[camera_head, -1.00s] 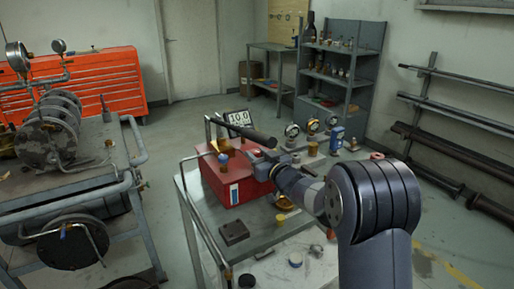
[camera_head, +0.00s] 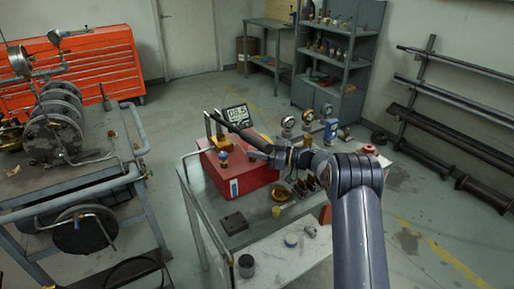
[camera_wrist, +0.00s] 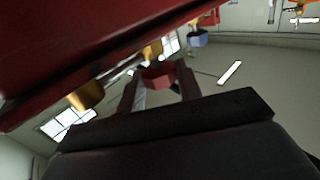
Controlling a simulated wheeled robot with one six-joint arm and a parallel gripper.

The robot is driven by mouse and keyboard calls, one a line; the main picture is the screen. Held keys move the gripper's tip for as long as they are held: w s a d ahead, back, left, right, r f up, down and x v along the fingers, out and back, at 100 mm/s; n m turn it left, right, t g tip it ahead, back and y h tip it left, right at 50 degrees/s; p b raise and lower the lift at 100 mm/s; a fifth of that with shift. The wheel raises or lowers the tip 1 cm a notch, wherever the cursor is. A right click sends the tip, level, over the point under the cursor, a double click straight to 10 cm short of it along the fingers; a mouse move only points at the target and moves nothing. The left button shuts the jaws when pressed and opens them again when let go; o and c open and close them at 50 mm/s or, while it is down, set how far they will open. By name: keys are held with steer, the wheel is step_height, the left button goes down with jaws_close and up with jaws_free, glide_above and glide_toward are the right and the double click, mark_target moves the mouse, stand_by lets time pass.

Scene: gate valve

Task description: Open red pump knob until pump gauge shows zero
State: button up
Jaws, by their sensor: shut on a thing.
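The red pump (camera_head: 240,182) sits on the bench, with a long dark handle (camera_head: 238,128) above it. The digital pump gauge (camera_head: 238,114) behind it seems to read 08.5. My gripper (camera_head: 262,152) is at the pump's right end, below the handle's near end. In the wrist view a small red faceted knob (camera_wrist: 158,72) sits between the two fingers of my gripper (camera_wrist: 158,82), which is shut on it. Brass fittings (camera_wrist: 88,95) and the pump's red underside (camera_wrist: 75,50) lie close by. In the head view the knob is hidden by my gripper.
The bench (camera_head: 285,262) holds a dark block (camera_head: 234,223), small cups and several round gauges (camera_head: 288,123) right of the pump. A pipe rig (camera_head: 60,145) stands left. Open floor lies behind the bench; a shelf (camera_head: 340,60) stands at the back.

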steer(key=shift+w+n+g, duration=0.1)
steer(key=shift+n+g, duration=0.6)
steer(key=shift+g, duration=0.4)
steer(key=o, duration=1)
steer(key=shift+c, duration=0.2)
step_height(320, 180, up, 10)
steer(key=shift+r, duration=0.1)
